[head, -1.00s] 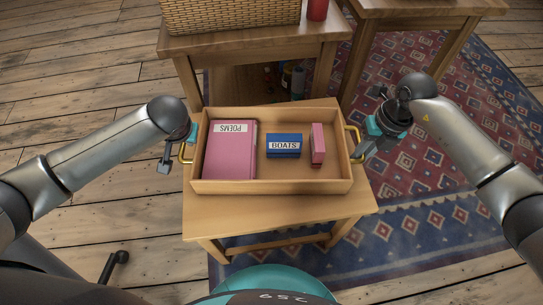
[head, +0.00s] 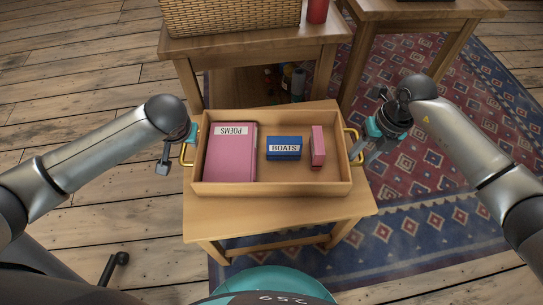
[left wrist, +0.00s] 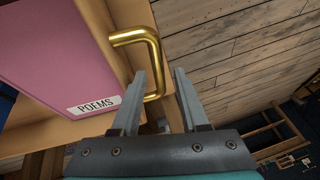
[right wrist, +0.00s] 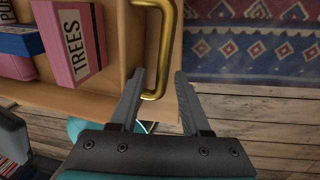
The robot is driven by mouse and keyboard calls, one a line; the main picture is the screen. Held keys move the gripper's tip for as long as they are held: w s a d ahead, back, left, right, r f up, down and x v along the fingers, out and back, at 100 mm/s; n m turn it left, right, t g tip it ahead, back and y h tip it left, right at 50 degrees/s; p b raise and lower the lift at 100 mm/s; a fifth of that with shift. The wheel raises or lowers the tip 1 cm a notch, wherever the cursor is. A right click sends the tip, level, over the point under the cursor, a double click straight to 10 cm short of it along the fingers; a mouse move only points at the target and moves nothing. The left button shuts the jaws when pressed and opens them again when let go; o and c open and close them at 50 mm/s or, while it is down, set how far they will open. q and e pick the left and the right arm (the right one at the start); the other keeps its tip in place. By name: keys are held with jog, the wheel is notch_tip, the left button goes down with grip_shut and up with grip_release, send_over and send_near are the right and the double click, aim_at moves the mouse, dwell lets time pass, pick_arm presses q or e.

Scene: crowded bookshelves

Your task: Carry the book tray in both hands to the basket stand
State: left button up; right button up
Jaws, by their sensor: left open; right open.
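The wooden book tray (head: 270,188) rests on a small wooden table and holds a pink POEMS book (head: 231,158), a blue BOATS book (head: 284,152) and a narrow pink book (head: 317,146), labelled TREES in the right wrist view (right wrist: 77,42). My left gripper (head: 172,153) is open at the tray's left brass handle (left wrist: 125,38); the handle's bar shows between the fingers. My right gripper (head: 368,150) is open at the right brass handle (right wrist: 168,35), with that bar between its fingers. A stand (head: 200,44) bearing a wicker basket (head: 232,14) is behind the tray.
The small table (head: 275,210) has bare top in front of the tray. A red cylinder (head: 317,10) stands beside the basket. Another wooden table (head: 425,8) is at the back right. A patterned rug (head: 430,225) covers the floor at right; bare planks (head: 90,75) lie at left.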

jog(key=shift+r, duration=0.3)
pick_arm(q)
jog(key=v, duration=1)
pick_arm(e)
notch_tip(320, 180, up, 12)
jog(key=d, duration=0.2)
jog(key=shift+f, duration=0.25)
pick_arm(q)
jog(key=shift+s+r, duration=0.1)
pick_arm(e)
jog(key=shift+w+d, duration=0.1)
